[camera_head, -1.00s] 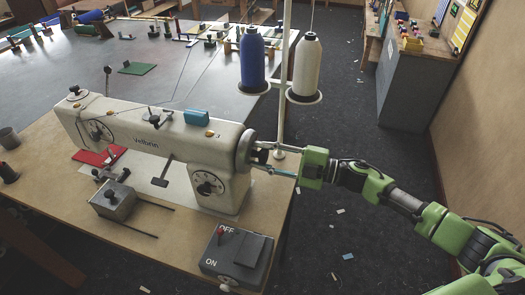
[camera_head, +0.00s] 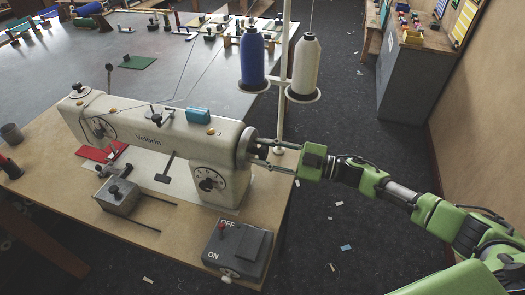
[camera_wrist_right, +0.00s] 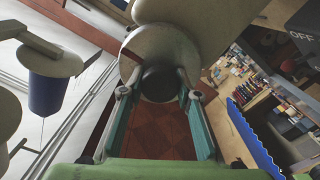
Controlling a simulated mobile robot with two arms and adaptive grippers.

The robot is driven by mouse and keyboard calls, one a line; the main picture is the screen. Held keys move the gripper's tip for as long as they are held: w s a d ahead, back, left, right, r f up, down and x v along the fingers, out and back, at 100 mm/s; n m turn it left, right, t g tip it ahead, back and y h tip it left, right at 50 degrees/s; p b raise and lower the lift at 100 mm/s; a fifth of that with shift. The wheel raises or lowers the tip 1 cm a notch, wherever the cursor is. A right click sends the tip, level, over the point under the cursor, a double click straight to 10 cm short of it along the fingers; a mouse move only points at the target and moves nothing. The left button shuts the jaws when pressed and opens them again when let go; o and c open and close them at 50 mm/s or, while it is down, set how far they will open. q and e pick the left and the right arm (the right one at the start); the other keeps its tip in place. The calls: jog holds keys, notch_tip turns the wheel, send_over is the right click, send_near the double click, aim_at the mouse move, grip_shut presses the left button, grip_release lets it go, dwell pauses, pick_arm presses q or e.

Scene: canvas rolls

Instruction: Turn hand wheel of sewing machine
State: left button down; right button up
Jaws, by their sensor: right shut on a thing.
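The cream sewing machine (camera_head: 150,140) stands on a wooden table in the head view. Its round hand wheel (camera_head: 245,147) is at the right end of the machine. The wheel also shows in the right wrist view (camera_wrist_right: 138,58), with a dark round hub (camera_wrist_right: 160,84) at its middle. My right gripper (camera_head: 259,153) reaches in from the right and is shut on the hand wheel, one finger on each side of the hub. In the wrist view, its fingertips (camera_wrist_right: 158,91) lie against the wheel's face. My left gripper is out of view.
A blue spool (camera_head: 252,62) and a white spool (camera_head: 305,65) stand on a thread stand just behind my right gripper. An ON/OFF switch box (camera_head: 238,248) sits at the table's front right corner. Open floor lies to the right.

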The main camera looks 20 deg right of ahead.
dwell(0.3)
jog(key=o, duration=1.1)
jog(key=shift+d, duration=0.1)
jog(key=v, duration=1.2)
jog(key=shift+f, duration=0.1)
